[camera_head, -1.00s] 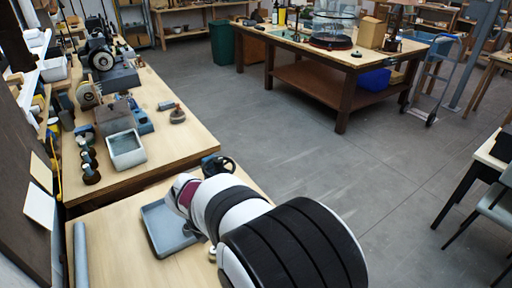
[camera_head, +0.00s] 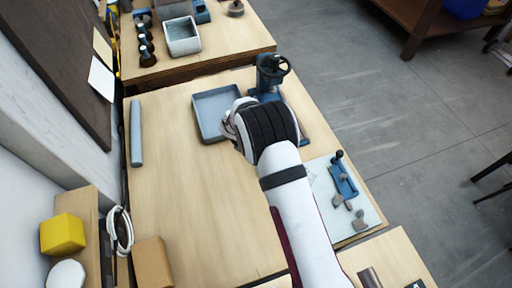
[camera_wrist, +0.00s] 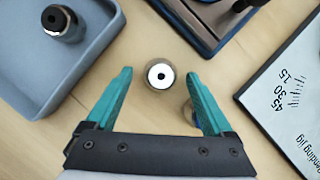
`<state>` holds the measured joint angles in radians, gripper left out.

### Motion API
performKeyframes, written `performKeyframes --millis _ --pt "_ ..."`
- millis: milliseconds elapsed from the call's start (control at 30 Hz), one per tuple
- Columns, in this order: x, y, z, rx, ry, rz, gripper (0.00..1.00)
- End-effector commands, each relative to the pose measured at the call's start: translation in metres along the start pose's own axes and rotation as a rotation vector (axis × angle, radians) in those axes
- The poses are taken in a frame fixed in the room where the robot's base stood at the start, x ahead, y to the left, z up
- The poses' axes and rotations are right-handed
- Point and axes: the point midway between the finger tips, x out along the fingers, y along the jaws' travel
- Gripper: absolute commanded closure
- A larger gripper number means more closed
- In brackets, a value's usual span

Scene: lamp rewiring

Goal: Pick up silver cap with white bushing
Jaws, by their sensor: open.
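The silver cap with white bushing (camera_wrist: 160,75) stands on the wooden bench in the wrist view, its white ring and dark hole facing up. My gripper (camera_wrist: 159,76) is open, with one teal fingertip on each side of the cap and a gap on both sides. A second small cap-like part (camera_wrist: 61,23), with a darker top, stands in the grey-blue tray (camera_wrist: 100,32). Another small metal part (camera_wrist: 189,112) is partly hidden behind the right finger. In the head view my arm hides the cap and the gripper's fingers.
The tray's wall (camera_head: 197,115) lies left of my wrist in the head view. A blue press with a handwheel (camera_head: 272,75) stands just behind it. A white bending-jig board (camera_wrist: 288,92) lies at the right. The bench (camera_head: 180,190) left of my arm is mostly clear.

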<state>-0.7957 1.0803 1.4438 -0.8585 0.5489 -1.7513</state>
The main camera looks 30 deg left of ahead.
Motion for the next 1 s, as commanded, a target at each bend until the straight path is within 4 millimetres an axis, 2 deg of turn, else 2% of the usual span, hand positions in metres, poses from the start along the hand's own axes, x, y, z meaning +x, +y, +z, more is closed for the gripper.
performKeyframes --millis 167,600,667,1000 --pt "0.0002 0.0 0.0003 0.0 0.0 0.0 0.14" --pt "-0.0002 -0.0001 0.0003 0.0 0.0 0.0 0.91" --pt "-0.0002 -0.0001 0.0003 0.0 0.0 0.0 1.0" --pt "-0.0032 0.0002 0.0019 0.0 -0.001 0.001 1.0"
